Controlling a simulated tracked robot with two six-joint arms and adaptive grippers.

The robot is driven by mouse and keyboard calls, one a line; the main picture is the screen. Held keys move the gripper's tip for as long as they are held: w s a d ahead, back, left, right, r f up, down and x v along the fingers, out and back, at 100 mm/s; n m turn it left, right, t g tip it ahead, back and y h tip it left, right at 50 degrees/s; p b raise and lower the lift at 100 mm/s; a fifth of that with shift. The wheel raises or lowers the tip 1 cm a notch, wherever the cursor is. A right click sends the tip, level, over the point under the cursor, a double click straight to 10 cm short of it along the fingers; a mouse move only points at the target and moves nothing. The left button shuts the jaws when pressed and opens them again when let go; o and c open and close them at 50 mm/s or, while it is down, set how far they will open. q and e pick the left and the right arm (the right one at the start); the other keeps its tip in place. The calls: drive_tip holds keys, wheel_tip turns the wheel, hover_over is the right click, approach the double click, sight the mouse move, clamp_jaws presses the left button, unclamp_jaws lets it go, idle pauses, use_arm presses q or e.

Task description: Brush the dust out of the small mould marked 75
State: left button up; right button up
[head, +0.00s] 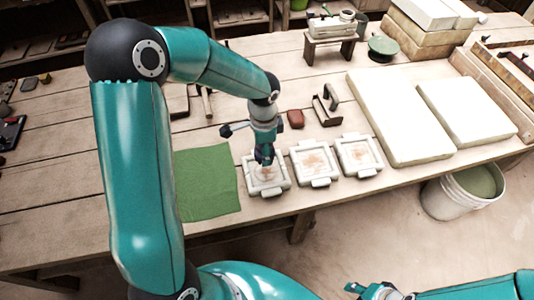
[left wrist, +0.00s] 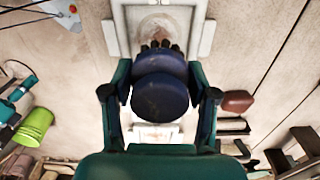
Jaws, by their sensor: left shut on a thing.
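Three pale square moulds stand in a row near the bench's front edge: a left one (head: 279,187), a middle one (head: 320,182) and a right one (head: 367,172). Each has brownish dust in its recess. I cannot read any number on them. My left gripper (head: 264,146) is over the left mould, shut on a dark blue brush (left wrist: 160,95). The brush's dark bristles point at the dusty recess of a mould (left wrist: 121,38) in the left wrist view; I cannot tell whether they touch. My right gripper (head: 376,291) is low at the bottom edge, away from the bench, its jaws unclear.
A green cloth (head: 207,183) lies left of the moulds. A red-brown block (head: 296,119) and a dark-handled tool (head: 326,105) lie behind them. Large pale slabs (head: 398,115) are at the right. A bucket (head: 460,192) stands on the floor below.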

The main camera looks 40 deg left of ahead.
use_arm(q)
drive_tip(key=b, duration=0.5)
hover_over(266, 172)
wheel_tip(266, 172, down, 6)
drive_tip(key=shift+a, duration=0.15)
drive_tip(key=shift+f+b, duration=0.95)
drive_tip(key=shift+f, duration=0.05)
idle(0.6)
